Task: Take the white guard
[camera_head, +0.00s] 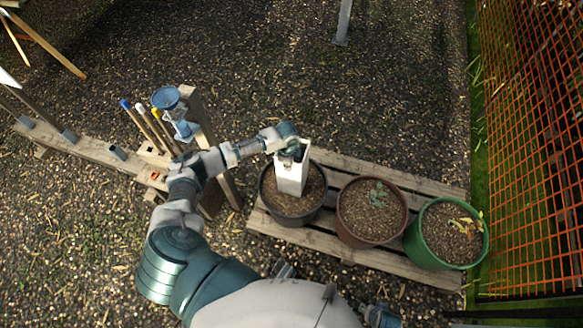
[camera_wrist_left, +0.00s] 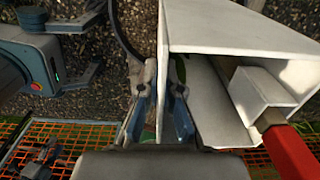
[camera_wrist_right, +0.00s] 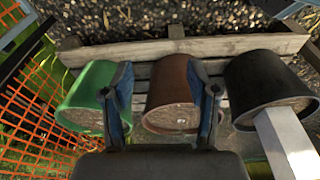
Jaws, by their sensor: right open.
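The white guard (camera_head: 291,178), a square hollow tube, stands at the black pot (camera_head: 289,217) in the head view. It also shows in the right wrist view (camera_wrist_right: 286,143); whether its foot touches the soil I cannot tell. My left gripper (camera_head: 290,150) is at its top end. In the left wrist view my left gripper's fingers (camera_wrist_left: 162,95) are close together, one on each side of a wall of the white guard (camera_wrist_left: 235,30), and look shut on it. My right gripper (camera_wrist_right: 162,100) is open and empty, facing the pots.
A brown pot (camera_head: 352,236) and a green pot (camera_head: 420,255) stand on the wooden pallet (camera_head: 330,250) right of the black pot. A wooden rack (camera_head: 85,148) with several stakes is at the left. Orange mesh fence (camera_head: 530,130) bounds the right.

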